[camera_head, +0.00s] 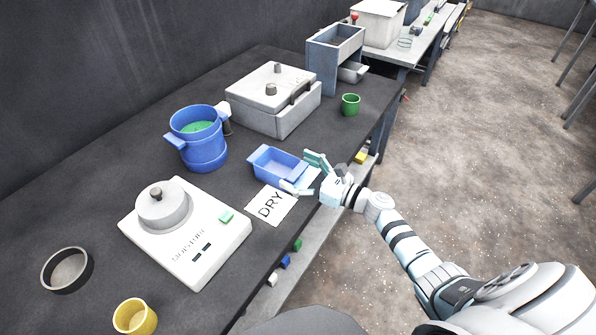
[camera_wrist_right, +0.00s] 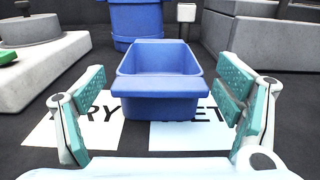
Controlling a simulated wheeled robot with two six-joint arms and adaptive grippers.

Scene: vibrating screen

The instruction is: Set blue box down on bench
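The blue box (camera_head: 277,164) is an open rectangular tray with a lip at each end. It sits on the dark bench (camera_head: 112,181), at the edge of the paper labels near the front of the bench. In the right wrist view the blue box (camera_wrist_right: 160,85) stands upright and looks empty, its near end between my fingers. My right gripper (camera_head: 304,174) is open around that end; gaps show between both teal finger pads (camera_wrist_right: 163,110) and the box. My left gripper is not in view.
A "DRY" label (camera_head: 270,205) lies beside the box; a second label (camera_wrist_right: 188,136) is partly covered by it. A blue bucket (camera_head: 203,150), a white moisture device (camera_head: 190,250), a grey-white machine (camera_head: 272,98) and a green cup (camera_head: 350,104) stand around it.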

